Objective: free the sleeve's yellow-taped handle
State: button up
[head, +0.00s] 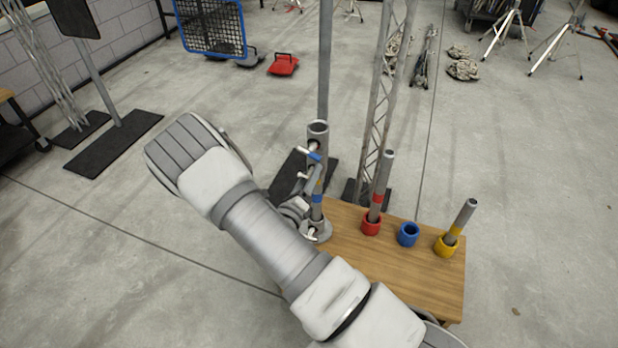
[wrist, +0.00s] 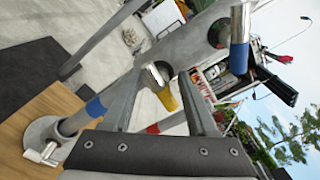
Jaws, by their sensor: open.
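A grey metal sleeve (head: 317,140) sits on an upright post with a blue band (head: 317,198) at the table's left edge. Its blue-taped handle (head: 308,153) sticks out near the top and shows in the wrist view (wrist: 239,55). The yellow-taped handle (wrist: 168,98) shows between my two fingers in the wrist view, its bare metal part running up to the sleeve. In the head view it is mostly hidden by my gripper (head: 311,177). My gripper (wrist: 165,105) is open, with a finger on either side of the handle; I cannot tell whether they touch it.
The wooden table (head: 385,268) carries a red cup (head: 371,225) with a red-banded tube, an empty blue cup (head: 408,235) and a yellow cup (head: 446,246) with a leaning yellow-banded tube. A lattice truss (head: 382,110) stands behind. The post's round base (wrist: 42,135) has a small clamp.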

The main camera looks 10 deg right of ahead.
grip_shut()
dwell(0.3)
jog(key=shift+m+p, duration=0.55)
jog(key=shift+m, duration=0.85)
grip_release()
